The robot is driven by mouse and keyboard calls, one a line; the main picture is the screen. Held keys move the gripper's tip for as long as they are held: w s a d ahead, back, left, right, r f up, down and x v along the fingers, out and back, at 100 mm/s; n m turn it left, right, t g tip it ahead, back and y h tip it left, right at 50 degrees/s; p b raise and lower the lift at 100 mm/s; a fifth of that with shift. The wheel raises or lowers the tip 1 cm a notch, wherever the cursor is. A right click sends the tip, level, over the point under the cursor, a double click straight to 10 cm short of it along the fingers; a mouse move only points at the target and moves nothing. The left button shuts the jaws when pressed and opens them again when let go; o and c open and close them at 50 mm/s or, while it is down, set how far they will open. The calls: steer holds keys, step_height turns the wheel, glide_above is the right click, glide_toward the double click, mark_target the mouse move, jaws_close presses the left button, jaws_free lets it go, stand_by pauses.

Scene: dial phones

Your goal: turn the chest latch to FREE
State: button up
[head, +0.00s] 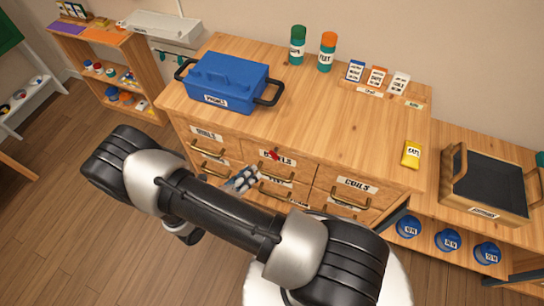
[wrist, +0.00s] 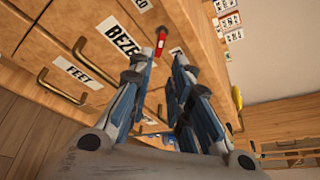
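The chest latch (head: 274,155) is a small red lever on the front of the wooden drawer chest (head: 215,142), by the upper middle drawer's label. In the wrist view the red latch (wrist: 160,45) shows just beyond the fingertips, with a dark pivot at its upper end. My gripper (head: 245,178) is in front of the chest, left of and below the latch in the head view. In the wrist view my gripper (wrist: 168,62) is open, with an empty gap between the fingers. The left finger overlaps the latch's lower part; I cannot tell whether they touch. No FREE marking is readable.
Drawer handles (wrist: 62,88) stick out near my gripper. On the chest top are a blue case (head: 225,80), two bottles (head: 297,45), small cards (head: 376,76) and a yellow packet (head: 411,154). A dark-lined tray (head: 485,213) stands on the lower bench at right.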

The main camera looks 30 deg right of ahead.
mark_target(272, 155)
steer(key=b+x, duration=0.3)
steer(key=x, duration=0.9)
steer(key=shift+d, duration=0.2)
steer(key=shift+c, duration=0.5)
jaws_close()
